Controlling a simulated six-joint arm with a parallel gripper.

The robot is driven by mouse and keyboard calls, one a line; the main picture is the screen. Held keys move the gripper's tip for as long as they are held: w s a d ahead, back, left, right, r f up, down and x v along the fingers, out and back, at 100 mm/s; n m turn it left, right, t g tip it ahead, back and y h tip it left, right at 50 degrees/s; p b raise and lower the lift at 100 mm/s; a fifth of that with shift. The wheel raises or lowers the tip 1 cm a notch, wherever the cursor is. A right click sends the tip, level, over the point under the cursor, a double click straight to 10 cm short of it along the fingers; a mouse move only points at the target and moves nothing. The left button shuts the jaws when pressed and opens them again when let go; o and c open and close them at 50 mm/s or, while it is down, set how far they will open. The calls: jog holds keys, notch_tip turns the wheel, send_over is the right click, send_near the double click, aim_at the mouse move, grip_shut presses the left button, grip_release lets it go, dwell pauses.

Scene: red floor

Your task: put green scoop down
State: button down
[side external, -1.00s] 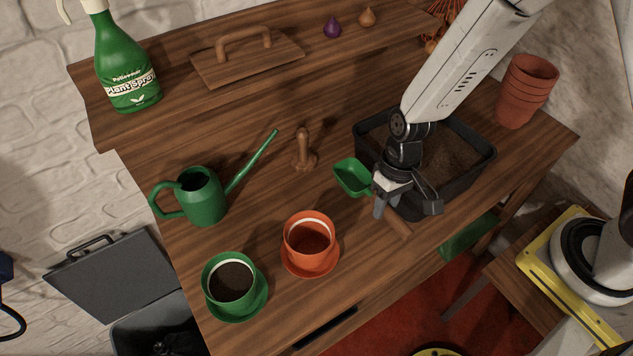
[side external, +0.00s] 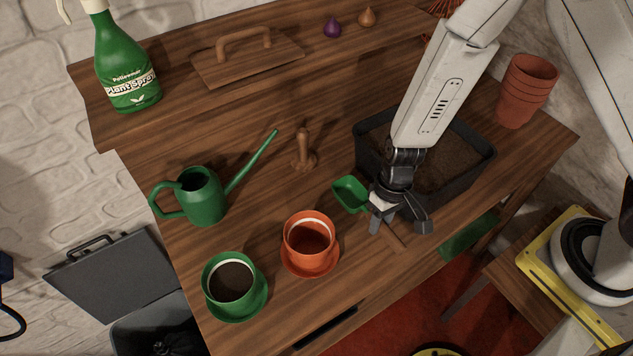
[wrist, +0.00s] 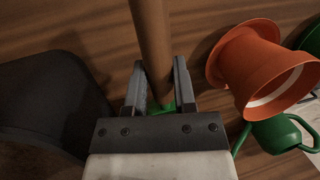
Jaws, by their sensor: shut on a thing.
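The green scoop (side external: 350,194) has a green bowl and a brown wooden handle. In the side external view its bowl is just left of my gripper (side external: 401,222), low over the table in front of the black soil tray. In the wrist view my gripper (wrist: 158,88) is shut on the scoop, with the wooden handle (wrist: 151,35) running out between the fingers. A bit of green (wrist: 160,108) shows at the base of the handle. I cannot tell whether the scoop touches the table.
The orange cup (side external: 309,238) and green cup (side external: 232,280) stand on saucers to the left. A black soil tray (side external: 482,168) is behind my gripper. A green watering can (side external: 203,200) and a wooden dibber (side external: 304,152) stand further left. Bare tabletop lies around the scoop.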

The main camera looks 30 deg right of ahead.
jog(key=shift+w+d+x, duration=0.1)
jog(key=shift+d+x, duration=0.1)
jog(key=shift+x, duration=0.75)
jog(key=shift+w+d+x, duration=0.15)
jog(key=shift+x, duration=0.85)
jog(key=shift+f, duration=0.2)
jog(key=shift+c, duration=2.2)
grip_release()
jog(key=shift+r, duration=0.1)
jog(key=v, duration=1.2)
jog(key=shift+s+d, duration=0.1)
